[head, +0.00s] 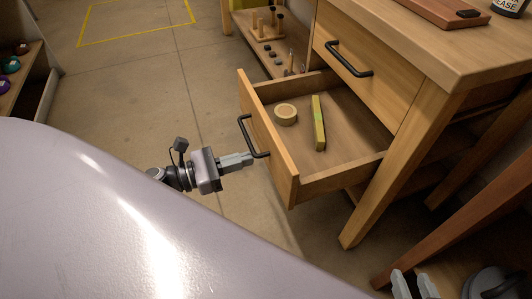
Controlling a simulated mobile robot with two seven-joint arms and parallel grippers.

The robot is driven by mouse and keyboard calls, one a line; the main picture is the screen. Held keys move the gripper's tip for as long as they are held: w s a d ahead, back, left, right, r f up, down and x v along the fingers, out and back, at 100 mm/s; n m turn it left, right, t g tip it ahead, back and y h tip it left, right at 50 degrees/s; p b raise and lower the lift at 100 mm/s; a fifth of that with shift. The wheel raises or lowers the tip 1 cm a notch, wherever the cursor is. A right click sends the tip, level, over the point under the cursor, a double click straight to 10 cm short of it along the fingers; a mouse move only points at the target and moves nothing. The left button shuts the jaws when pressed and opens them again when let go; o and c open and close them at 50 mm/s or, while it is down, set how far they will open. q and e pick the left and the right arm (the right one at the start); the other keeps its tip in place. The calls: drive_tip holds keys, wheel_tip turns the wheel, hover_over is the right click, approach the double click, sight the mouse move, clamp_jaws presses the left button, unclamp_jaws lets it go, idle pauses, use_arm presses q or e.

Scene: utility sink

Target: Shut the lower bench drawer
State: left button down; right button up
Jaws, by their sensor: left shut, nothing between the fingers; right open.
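The lower bench drawer (270,153) is pulled well out of the wooden bench (441,80). Its front carries a black bar handle (247,139). A roll of tape (286,114) and a yellow-green bar (319,123) lie inside. My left gripper (248,159) is shut and empty, with its fingertips at the handle's lower part, close to the drawer front; I cannot tell whether they touch. My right gripper (414,286) is open at the bottom right edge, partly cut off and away from the drawer.
The upper drawer (366,65) with its black handle is shut. A low shelf (270,45) with pegs stands behind the open drawer. A reddish-brown wooden piece (462,228) is at the lower right. Floor left of the drawer is clear.

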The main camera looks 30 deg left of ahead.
sight(278, 150)
use_arm(q)
drive_tip(key=shift+x, duration=3.05)
